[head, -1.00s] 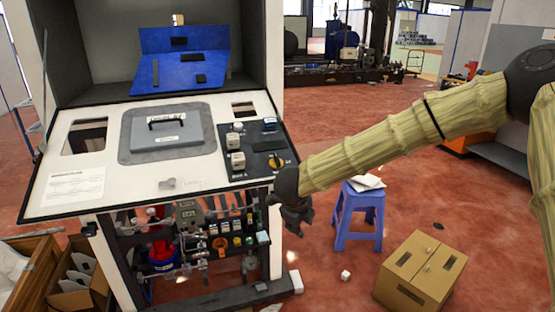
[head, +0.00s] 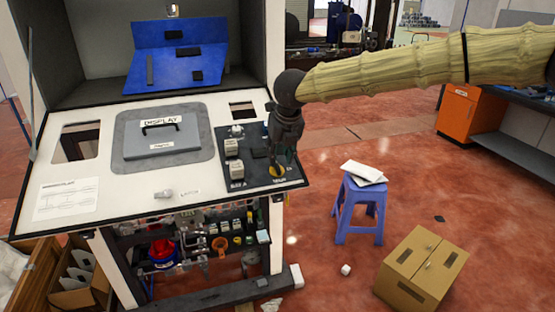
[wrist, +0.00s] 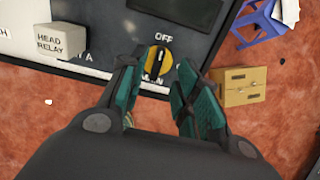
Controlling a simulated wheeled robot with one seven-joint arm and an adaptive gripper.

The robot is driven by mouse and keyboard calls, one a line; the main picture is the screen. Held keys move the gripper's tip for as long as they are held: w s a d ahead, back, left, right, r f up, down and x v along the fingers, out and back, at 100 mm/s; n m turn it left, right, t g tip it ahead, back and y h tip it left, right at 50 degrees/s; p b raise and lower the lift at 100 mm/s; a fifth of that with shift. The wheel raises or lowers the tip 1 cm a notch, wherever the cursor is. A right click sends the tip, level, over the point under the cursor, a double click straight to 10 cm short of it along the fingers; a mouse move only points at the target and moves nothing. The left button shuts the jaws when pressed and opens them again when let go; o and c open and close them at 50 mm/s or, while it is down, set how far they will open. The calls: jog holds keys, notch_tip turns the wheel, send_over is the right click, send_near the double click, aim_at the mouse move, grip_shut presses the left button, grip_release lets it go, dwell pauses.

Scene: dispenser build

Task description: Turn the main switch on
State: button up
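The main switch is a round yellow knob with a black grip (wrist: 156,58), set in the dark control panel (head: 240,172) at the right end of the white console top. In the wrist view the word OFF is printed just above it, and a partly hidden label sits below it. My gripper (wrist: 150,85) is open, with its two green-padded fingers on either side of the knob's lower part in that view. In the head view my gripper (head: 276,165) points down over the knob and hides much of it. Contact with the knob cannot be told.
A lidded display hatch (head: 163,135) is further left. A blue stool (head: 358,210) and a cardboard box (head: 420,270) stand on the floor to the right.

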aim_at(278, 165)
jog(key=shift+x, duration=0.8)
jog(key=shift+p+x, duration=0.5)
jog(key=shift+x, duration=0.4)
jog(key=shift+w+a+f, duration=0.1)
jog(key=shift+w+f, duration=0.05)
jog(key=shift+f, duration=0.4)
jog(key=shift+r, duration=0.1)
jog(key=shift+c, duration=0.2)
grip_shut()
